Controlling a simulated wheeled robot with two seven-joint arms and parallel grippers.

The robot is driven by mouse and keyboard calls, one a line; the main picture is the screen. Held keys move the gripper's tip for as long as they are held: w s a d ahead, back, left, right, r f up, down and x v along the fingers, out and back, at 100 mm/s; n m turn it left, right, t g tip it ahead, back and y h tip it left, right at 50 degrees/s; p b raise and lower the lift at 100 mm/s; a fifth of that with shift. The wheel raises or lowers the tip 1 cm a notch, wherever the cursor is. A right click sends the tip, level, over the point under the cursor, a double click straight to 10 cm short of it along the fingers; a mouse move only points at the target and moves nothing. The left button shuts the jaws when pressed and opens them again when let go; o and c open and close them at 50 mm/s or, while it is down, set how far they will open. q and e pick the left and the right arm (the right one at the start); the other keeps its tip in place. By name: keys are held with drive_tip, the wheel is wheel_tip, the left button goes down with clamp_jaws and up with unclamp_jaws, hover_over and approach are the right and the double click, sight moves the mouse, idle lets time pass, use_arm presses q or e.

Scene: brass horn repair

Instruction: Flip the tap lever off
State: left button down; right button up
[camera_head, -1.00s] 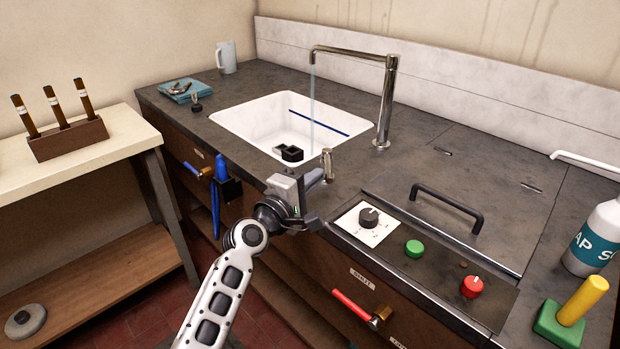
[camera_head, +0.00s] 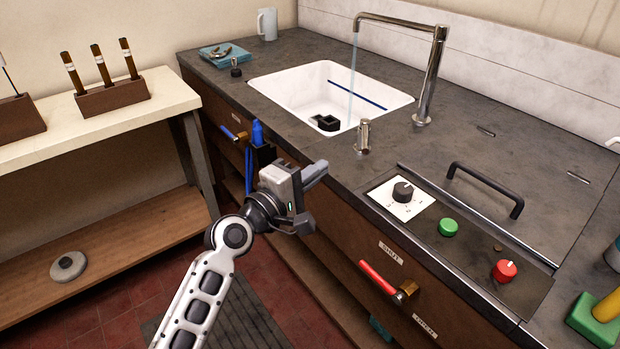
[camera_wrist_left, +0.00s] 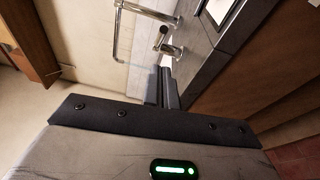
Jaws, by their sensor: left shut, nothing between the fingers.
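The tall chrome tap (camera_head: 432,75) stands behind the white sink (camera_head: 262,88), and a thin stream of water (camera_head: 351,90) falls from its spout. A short metal post with a small lever-like top (camera_head: 363,135) stands on the counter at the sink's right front corner. It also shows in the wrist view (camera_wrist_left: 170,50), ahead of my fingers. My left gripper (camera_head: 318,173) is shut and empty, in front of the counter edge, left of and below the post and apart from it. Its shut fingers show in the wrist view (camera_wrist_left: 162,88). My right gripper is not in view.
A red-handled valve (camera_head: 378,277) and a blue-handled valve (camera_head: 228,133) stick out of the cabinet front. A panel with a dial (camera_head: 402,192), green button (camera_head: 448,227) and red knob (camera_head: 505,271) lies to the right. A black handle (camera_head: 487,185) rises from the counter.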

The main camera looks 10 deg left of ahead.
use_arm(q)
drive_tip(key=shift+s+a, duration=0.25)
drive_tip(key=shift+s, duration=0.9)
